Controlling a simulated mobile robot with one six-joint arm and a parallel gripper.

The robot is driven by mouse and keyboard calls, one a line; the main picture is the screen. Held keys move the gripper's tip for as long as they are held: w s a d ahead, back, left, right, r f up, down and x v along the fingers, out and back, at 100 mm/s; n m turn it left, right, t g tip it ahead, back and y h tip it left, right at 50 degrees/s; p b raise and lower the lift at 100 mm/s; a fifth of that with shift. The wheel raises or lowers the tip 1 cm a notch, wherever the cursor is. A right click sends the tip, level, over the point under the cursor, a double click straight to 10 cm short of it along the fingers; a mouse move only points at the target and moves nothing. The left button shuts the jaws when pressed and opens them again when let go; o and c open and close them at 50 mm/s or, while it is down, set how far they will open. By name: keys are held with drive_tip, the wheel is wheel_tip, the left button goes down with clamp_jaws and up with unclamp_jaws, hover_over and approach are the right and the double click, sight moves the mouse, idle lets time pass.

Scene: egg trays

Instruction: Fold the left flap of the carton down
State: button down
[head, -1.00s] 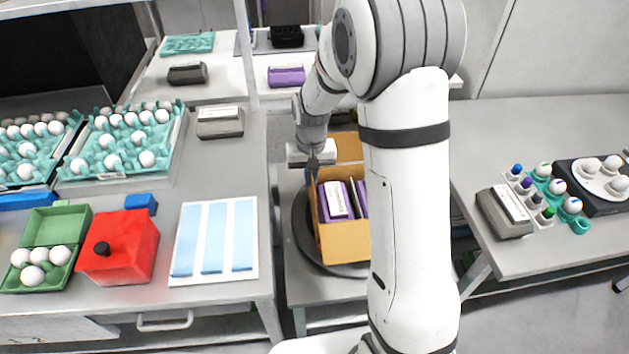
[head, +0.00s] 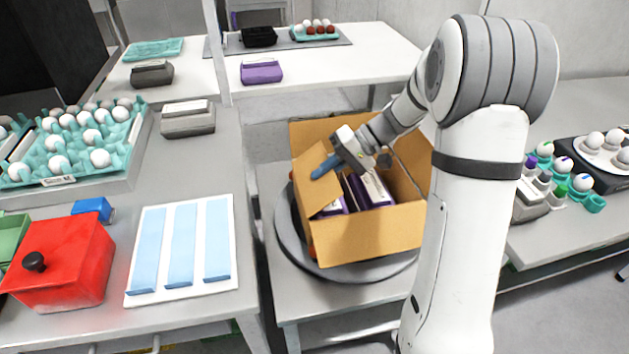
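The open brown carton (head: 370,235) stands on a round grey turntable (head: 290,240). Its left flap (head: 312,188) leans inward over the left part of the opening, sloping rather than flat. My gripper (head: 328,166) is above the carton's left side, with a blue fingertip at the flap's upper edge; whether it touches is unclear. The finger gap is not clearly visible. The back flap (head: 305,132) and right flap (head: 414,160) stand up. Purple-and-white boxes (head: 374,190) sit inside, partly covered by the left flap and gripper.
Left of the carton, a table holds a white sheet with blue strips (head: 183,250), a red box (head: 65,262) and an egg tray (head: 75,150). A shelf (head: 370,50) stands behind. My arm hides part of the right table.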

drive_tip(key=shift+d+f+y+b, duration=0.2)
drive_tip(key=shift+f+y+b, duration=0.25)
drive_tip(key=shift+y+b, duration=0.2)
drive_tip(key=shift+d+f+y+b, duration=0.2)
drive_tip(key=shift+f+y+b, duration=0.2)
drive_tip(key=shift+y+b, duration=0.2)
drive_tip(key=c, duration=2.1)
unclamp_jaws()
drive_tip(key=shift+c, duration=0.2)
drive_tip(key=o, duration=0.5)
drive_tip(key=shift+r, duration=0.1)
wheel_tip(320, 180, up, 10)
drive_tip(key=shift+f+p, duration=0.1)
drive_tip(key=shift+p, duration=0.55)
drive_tip(key=shift+c, duration=0.2)
